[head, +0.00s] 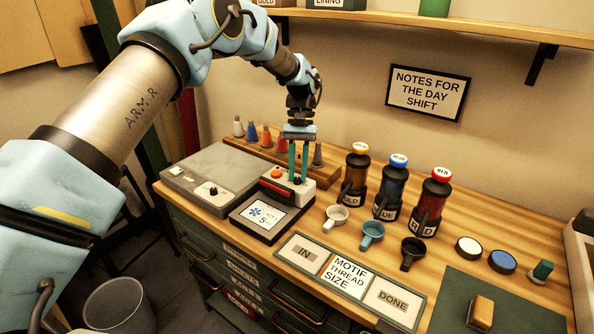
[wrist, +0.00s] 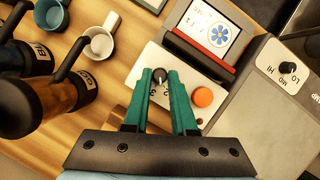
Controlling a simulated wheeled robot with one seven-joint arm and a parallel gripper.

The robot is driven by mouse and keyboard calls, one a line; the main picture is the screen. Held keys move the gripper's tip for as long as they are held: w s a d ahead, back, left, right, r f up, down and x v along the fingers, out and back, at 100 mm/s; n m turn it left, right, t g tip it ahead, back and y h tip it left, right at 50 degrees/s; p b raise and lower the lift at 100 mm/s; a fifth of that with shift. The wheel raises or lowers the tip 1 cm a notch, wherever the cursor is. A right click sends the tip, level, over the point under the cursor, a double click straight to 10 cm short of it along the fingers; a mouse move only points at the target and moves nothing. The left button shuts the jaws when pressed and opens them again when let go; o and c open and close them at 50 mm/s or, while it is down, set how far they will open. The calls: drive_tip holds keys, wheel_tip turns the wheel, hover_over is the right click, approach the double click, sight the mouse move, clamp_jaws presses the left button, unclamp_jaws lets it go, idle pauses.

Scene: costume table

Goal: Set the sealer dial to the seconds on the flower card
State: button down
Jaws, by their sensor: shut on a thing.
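The sealer (head: 282,187) is a low pale unit with an orange button (wrist: 203,97) and a small black dial (wrist: 159,75) with figures around it. My gripper (head: 298,180) points straight down over it, its green fingers closed on the dial. In the wrist view the fingertips sit on either side of the dial, which shows between them. The dial's exact setting is hard to read. The flower card (head: 263,215), white with a blue flower, is in the dark frame in front of the sealer. Its small print looks like a 5 but is not clear.
A grey machine (head: 215,180) with a LO/MID/HI knob (wrist: 288,67) stands left of the sealer. A rack of coloured cones (head: 266,139) is behind. Labelled flasks (head: 392,185) and mugs (head: 372,234) stand to the right. A mat marked IN and DONE (head: 345,272) lies in front.

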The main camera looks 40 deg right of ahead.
drive_tip(key=m, duration=0.2)
drive_tip(key=m+t, duration=0.1)
drive_tip(key=m, duration=0.1)
drive_tip(key=m+t+y, duration=0.1)
drive_tip(key=m, duration=0.1)
drive_tip(key=shift+s+d+m, duration=0.1)
drive_tip(key=shift+s+m, duration=0.2)
drive_tip(key=m+t, duration=0.2)
drive_tip(key=m, duration=0.3)
drive_tip(key=shift+s+b, duration=0.2)
drive_tip(key=shift+b, duration=0.1)
drive_tip(key=m+t, duration=0.1)
drive_tip(key=m, duration=0.2)
drive_tip(key=m+t+h, duration=0.1)
drive_tip(key=m, duration=0.1)
drive_tip(key=shift+s+m, duration=0.15)
drive_tip(key=shift+m, duration=0.25)
drive_tip(key=m, duration=0.2)
drive_tip(key=m+h, duration=0.1)
drive_tip(key=m, duration=0.1)
drive_tip(key=m+t+h, duration=0.1)
drive_tip(key=shift+a+m, duration=0.35)
drive_tip(key=shift+m, duration=0.05)
drive_tip(key=shift+f, duration=0.1)
drive_tip(key=c, duration=0.8)
unclamp_jaws()
drive_tip(key=shift+o, duration=0.2)
drive_tip(key=b+v, duration=0.2)
drive_tip(key=v, duration=0.9)
drive_tip(key=shift+s, duration=0.15)
